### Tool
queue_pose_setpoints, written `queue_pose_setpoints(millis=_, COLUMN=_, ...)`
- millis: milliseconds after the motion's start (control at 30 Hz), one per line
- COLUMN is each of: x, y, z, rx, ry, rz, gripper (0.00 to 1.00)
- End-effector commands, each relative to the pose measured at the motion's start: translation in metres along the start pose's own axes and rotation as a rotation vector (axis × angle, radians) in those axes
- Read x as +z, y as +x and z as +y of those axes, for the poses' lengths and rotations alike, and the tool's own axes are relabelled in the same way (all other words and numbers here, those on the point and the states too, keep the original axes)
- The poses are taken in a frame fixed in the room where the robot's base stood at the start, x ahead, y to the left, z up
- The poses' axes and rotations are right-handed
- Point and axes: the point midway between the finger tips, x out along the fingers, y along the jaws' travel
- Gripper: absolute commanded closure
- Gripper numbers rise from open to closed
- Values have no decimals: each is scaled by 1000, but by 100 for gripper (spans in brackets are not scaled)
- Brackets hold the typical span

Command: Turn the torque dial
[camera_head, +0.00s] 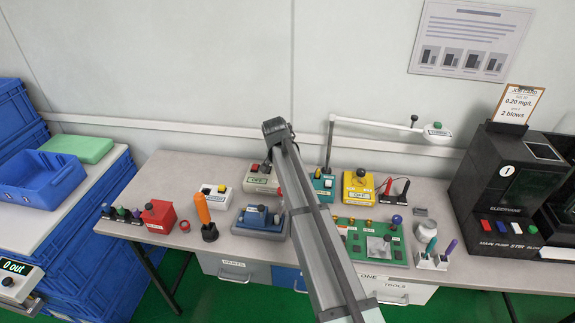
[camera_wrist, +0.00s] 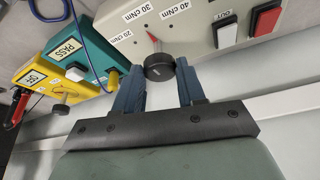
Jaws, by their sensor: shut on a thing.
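The torque dial (camera_wrist: 159,68) is a round black knob on the pale grey tester (camera_wrist: 195,30), which is also on the table in the head view (camera_head: 256,184). Labels reading 20, 30 and 40 cNm fan out beyond the knob. A small red pointer (camera_wrist: 152,36) by the knob points roughly at the 30 cNm label. My gripper (camera_wrist: 160,74) is shut on the knob, one blue finger on each side. In the head view my arm crosses the table, and its far end is near this tester; the fingertips are hard to make out there.
A teal tester (camera_wrist: 80,57) marked PASS and a yellow tester (camera_wrist: 35,80) stand close by. The grey tester carries a white button (camera_wrist: 225,33) and a red button (camera_wrist: 265,20). A blue device (camera_head: 258,222) sits in front, and an orange-handled tool (camera_head: 203,212) stands left.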

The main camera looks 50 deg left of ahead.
Motion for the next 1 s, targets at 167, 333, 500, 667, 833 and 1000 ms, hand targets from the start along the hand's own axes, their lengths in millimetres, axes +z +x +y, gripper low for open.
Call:
queue_pose_setpoints(millis=167, x=0, y=0, z=-1, rx=27, ry=63, rz=-1, gripper=91)
queue_pose_setpoints(millis=333, x=0, y=0, z=-1, rx=41, ry=95, rz=-1, gripper=91)
queue_pose_setpoints(millis=500, x=1, y=0, z=-1, rx=45, ry=104, rz=-2, gripper=91)
queue_pose_setpoints(millis=667, x=1, y=0, z=-1, rx=45, ry=104, rz=-2, gripper=91)
queue_pose_setpoints(millis=833, x=1, y=0, z=-1, rx=45, ry=104, rz=-3, gripper=58)
queue_pose_setpoints(millis=1000, x=0, y=0, z=-1, rx=44, ry=103, rz=-2, gripper=42)
